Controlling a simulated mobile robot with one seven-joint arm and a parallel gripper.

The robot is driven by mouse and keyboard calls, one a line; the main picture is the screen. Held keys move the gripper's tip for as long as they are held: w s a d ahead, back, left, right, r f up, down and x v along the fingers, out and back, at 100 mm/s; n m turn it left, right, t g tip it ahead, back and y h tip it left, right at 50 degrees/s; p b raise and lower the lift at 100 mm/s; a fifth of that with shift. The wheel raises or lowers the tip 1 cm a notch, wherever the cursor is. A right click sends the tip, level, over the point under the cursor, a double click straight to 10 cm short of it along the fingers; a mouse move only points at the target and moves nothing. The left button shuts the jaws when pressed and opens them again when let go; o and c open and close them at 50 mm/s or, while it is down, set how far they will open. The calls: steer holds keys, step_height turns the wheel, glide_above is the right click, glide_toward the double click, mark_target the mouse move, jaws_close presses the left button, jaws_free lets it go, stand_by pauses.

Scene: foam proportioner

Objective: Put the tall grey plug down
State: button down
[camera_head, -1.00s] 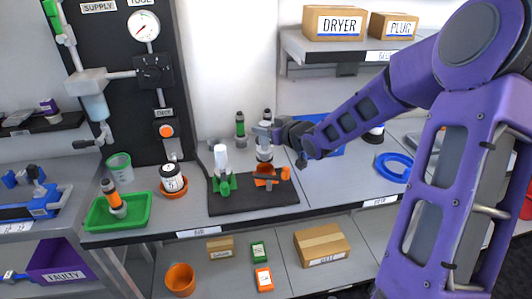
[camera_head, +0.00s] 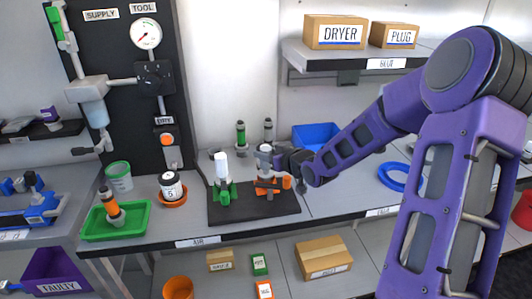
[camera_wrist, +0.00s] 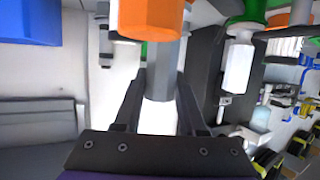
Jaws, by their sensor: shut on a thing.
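The tall grey plug (camera_head: 264,151) is upright in my gripper (camera_head: 276,158), over the orange holder (camera_head: 268,184) on the black mat. In the wrist view the grey plug (camera_wrist: 162,75) lies between the two dark fingers of my gripper (camera_wrist: 160,100). The orange holder (camera_wrist: 150,18) shows at the plug's far end, at the top edge there. The plug's lower end is at or inside the holder; I cannot tell whether it is fully seated.
A white cylinder in a green holder (camera_head: 224,191) stands just left on the black mat (camera_head: 240,212). A green tray (camera_head: 116,222) is at left.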

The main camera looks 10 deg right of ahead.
steer(key=shift+f, duration=0.2)
steer(key=shift+c, duration=2.4)
jaws_free()
steer(key=shift+r, duration=0.15)
steer(key=shift+r+p, duration=0.3)
steer(key=shift+p, duration=0.05)
steer(key=p+v, duration=0.2)
steer(key=v, duration=1)
steer(key=shift+r+p, duration=0.2)
steer(key=shift+p, duration=0.2)
